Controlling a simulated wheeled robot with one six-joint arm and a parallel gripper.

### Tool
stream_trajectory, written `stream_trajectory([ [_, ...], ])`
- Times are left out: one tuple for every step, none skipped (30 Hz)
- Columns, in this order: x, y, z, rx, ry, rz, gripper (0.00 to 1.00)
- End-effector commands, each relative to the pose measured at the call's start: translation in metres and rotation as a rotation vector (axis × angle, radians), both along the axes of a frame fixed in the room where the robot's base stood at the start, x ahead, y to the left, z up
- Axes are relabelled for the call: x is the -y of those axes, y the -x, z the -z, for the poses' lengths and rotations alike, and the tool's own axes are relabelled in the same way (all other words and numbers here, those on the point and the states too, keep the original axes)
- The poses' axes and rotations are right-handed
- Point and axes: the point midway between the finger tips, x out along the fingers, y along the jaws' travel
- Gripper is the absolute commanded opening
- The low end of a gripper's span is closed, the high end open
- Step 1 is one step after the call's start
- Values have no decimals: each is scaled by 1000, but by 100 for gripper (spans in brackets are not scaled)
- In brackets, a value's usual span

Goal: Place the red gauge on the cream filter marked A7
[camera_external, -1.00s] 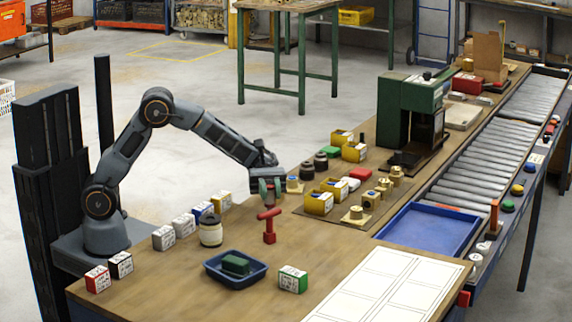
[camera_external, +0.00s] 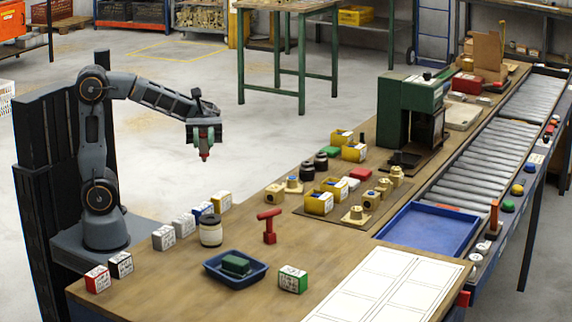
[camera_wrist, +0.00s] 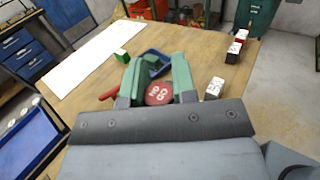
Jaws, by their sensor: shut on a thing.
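My gripper (camera_external: 204,143) is shut on the red gauge (camera_external: 204,157), held in the air left of the bench and well above it. In the wrist view the gauge's round red face (camera_wrist: 158,94) with white markings sits between the green fingers of my gripper (camera_wrist: 158,82). A cream cylinder with dark bands (camera_external: 211,232), likely the cream filter, stands upright on the bench's near left part, lower than the gripper and apart from it. Its A7 mark is not readable. I cannot make it out in the wrist view; the gripper may cover it.
White boxes with coloured sides (camera_external: 163,238) stand along the left edge beside the filter. A red T-shaped handle (camera_external: 269,228) stands to its right, and a blue tray (camera_external: 212,272) with a green block lies in front. The wooden bench between them (camera_external: 190,262) is partly clear.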

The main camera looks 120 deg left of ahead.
Motion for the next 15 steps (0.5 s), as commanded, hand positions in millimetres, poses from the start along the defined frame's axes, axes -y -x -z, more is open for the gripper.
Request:
stream_trajectory([
  [17,8,-14,6,-5,18,0],
  [25,12,-20,6,-5,26,0],
  [36,18,-25,5,-5,36,0],
  [43,22,-29,4,-4,42,0],
  [50,27,-33,4,-4,47,0],
  [59,32,-36,4,-3,52,0],
  [65,36,-39,5,-3,54,0],
  [70,39,-41,4,-3,56,0],
  [76,44,-42,3,-2,59,0],
  [80,47,-43,2,-2,59,0],
  [84,50,-44,2,-2,59,0],
  [88,53,-43,2,-2,58,0],
  [90,54,-43,2,-1,56,0],
  [92,55,-41,0,0,53,0],
  [93,54,-39,-1,1,49,0],
])
